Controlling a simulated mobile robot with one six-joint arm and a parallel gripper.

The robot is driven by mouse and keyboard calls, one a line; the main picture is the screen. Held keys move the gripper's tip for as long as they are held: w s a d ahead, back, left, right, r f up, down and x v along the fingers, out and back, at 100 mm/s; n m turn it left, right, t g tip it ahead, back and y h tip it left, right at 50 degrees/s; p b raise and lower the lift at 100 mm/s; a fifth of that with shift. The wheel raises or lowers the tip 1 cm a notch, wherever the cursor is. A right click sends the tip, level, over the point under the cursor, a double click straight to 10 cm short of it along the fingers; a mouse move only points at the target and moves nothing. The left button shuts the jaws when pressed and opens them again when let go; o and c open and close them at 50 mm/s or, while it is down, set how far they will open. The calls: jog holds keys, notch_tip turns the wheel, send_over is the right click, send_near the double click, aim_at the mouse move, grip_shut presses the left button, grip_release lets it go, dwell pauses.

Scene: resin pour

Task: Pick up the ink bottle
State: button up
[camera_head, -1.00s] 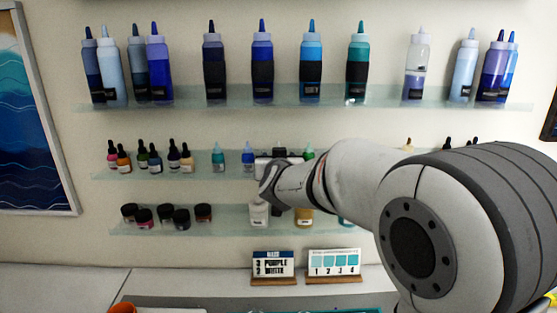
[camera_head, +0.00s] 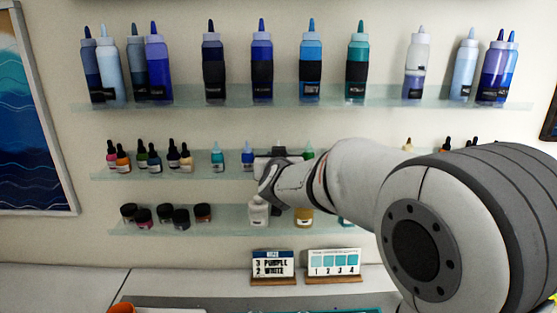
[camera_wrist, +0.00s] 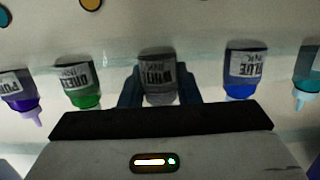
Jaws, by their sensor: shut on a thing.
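The ink bottle labelled white ink (camera_wrist: 157,72) is between my gripper's dark fingers (camera_wrist: 158,88) in the wrist view, where the labels look upside down. It looks grey in shadow. My gripper is shut on it, with one finger at each side. In the head view my gripper (camera_head: 278,154) is at the middle shelf, and my arm hides the held bottle there. A blue ink bottle (camera_wrist: 241,68) and a green ink bottle (camera_wrist: 82,85) stand on either side of it, apart from the fingers.
A purple bottle (camera_wrist: 18,98) and a teal bottle (camera_wrist: 308,70) stand farther out in the row. The glass middle shelf (camera_head: 135,178) carries several other small bottles. Tall bottles line the upper shelf (camera_head: 185,98); jars stand on the lower shelf (camera_head: 232,222). Two small signs (camera_head: 272,264) (camera_head: 334,262) stand below.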

jog(key=r, duration=0.2)
jog(key=r+p, duration=0.1)
jog(key=r, duration=0.1)
jog(key=s+r, duration=0.1)
jog(key=r, duration=0.2)
jog(key=shift+r, duration=0.1)
jog(key=s, duration=1.9)
jog(key=shift+p, duration=0.35)
jog(key=o, duration=0.4)
jog(key=shift+c, duration=0.2)
jog(key=c, duration=0.5)
jog(key=shift+f, duration=0.2)
